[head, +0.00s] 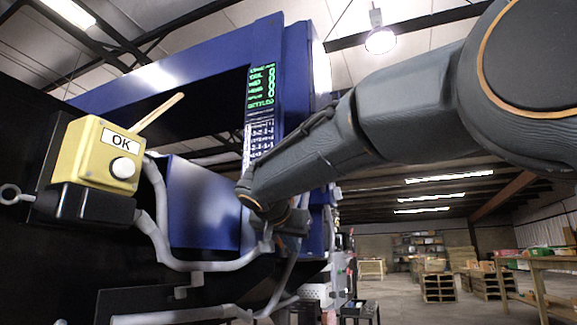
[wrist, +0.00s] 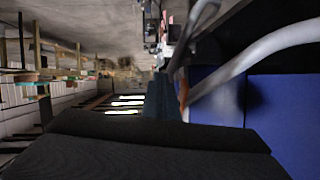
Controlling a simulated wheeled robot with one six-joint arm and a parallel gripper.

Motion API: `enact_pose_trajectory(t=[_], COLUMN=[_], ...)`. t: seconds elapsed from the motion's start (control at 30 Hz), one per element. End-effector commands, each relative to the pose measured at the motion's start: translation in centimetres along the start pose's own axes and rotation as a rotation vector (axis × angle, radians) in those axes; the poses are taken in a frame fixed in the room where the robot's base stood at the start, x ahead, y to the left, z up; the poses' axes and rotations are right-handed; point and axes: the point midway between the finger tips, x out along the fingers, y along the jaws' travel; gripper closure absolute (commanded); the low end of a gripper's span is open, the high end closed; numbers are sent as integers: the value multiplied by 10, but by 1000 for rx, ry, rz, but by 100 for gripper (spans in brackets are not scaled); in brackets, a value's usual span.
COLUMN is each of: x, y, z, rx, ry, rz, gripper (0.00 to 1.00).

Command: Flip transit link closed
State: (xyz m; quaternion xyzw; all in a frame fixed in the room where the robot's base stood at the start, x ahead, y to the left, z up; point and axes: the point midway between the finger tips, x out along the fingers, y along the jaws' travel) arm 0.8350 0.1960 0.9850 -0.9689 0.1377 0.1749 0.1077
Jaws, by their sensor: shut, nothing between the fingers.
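My gripper (head: 283,228) is at the end of my dark grey arm, beside the front of the blue machine, right of its blue panel (head: 203,203). It looks shut and holds nothing that I can see. Its fingertips are small and partly lost against the dark cables and machine edge. I cannot pick out the transit link in either view; it may be hidden behind my arm or gripper. In the wrist view, a blue panel (wrist: 284,118) fills the right side and grey pipes cross above it.
A yellow box (head: 98,157) with an OK label and white button stands at the left. A grey hose (head: 205,264) loops below the blue panel. A green-text display (head: 261,88) is on the machine. Pallets (head: 438,287) and a table (head: 540,262) stand far right; floor between is open.

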Motion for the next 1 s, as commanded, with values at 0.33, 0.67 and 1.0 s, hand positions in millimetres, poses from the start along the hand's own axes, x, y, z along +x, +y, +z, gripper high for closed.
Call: enact_pose_trajectory(t=[0.33,0.67,1.0], x=[0,0,-5], y=[0,0,1], z=[0,0,-2], rx=[0,0,1], ry=[0,0,1], rz=[0,0,1], gripper=[100,100,100])
